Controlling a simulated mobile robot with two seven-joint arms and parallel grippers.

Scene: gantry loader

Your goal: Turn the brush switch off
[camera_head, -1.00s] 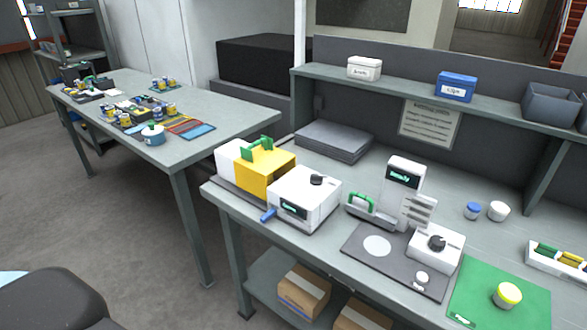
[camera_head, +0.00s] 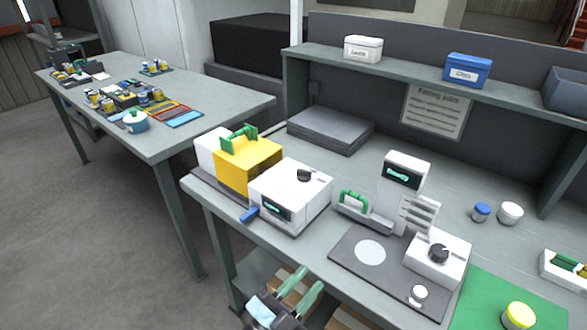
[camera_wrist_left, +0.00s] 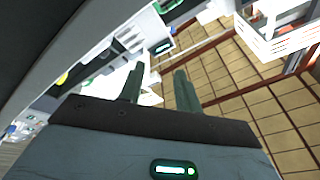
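A white box machine (camera_head: 290,196) with a black knob (camera_head: 303,175) on top and a blue lever (camera_head: 249,214) at its front stands at the bench's left end. A second black knob (camera_head: 438,252) sits on a smaller white box (camera_head: 437,268) to the right. I cannot tell from labels which one is the brush switch. My left gripper (camera_head: 312,277) is below and in front of the bench edge, apart from both knobs. Its green fingers are apart and empty, also in the left wrist view (camera_wrist_left: 158,72). My right gripper is not in view.
A yellow and white block with a green handle (camera_head: 248,163) adjoins the machine. A white display unit (camera_head: 402,180), a dark plate (camera_head: 345,258) and a green mat (camera_head: 480,300) are on the bench. A shelf (camera_head: 400,68) runs above. A second table (camera_head: 210,110) stands left.

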